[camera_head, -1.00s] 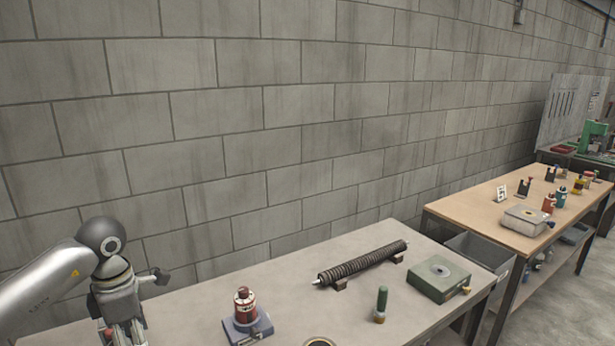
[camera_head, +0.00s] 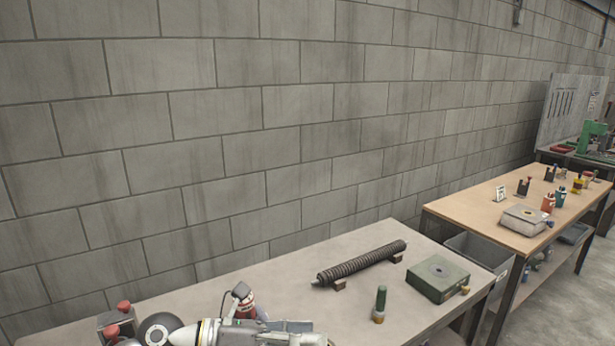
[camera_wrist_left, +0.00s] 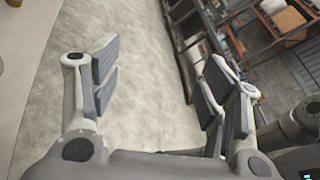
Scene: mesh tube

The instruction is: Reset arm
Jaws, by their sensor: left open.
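My left gripper (camera_head: 295,334) is at the bottom edge of the head view, low in front of the near table, partly cut off. In the left wrist view my left gripper (camera_wrist_left: 160,80) is open, its grey padded fingers wide apart. Only bare floor shows between them. The dark ribbed tube (camera_head: 362,262) lies on small supports toward the back of the near table (camera_head: 330,245), apart from the gripper. My right gripper is in neither view.
A red bottle (camera_head: 243,298) stands partly hidden behind my left arm. A green cylinder (camera_head: 381,300) and a green box (camera_head: 437,278) stand farther right. A grey block with red knobs (camera_head: 117,322) sits at left. A second table (camera_head: 480,208) holds several items. A block wall is behind.

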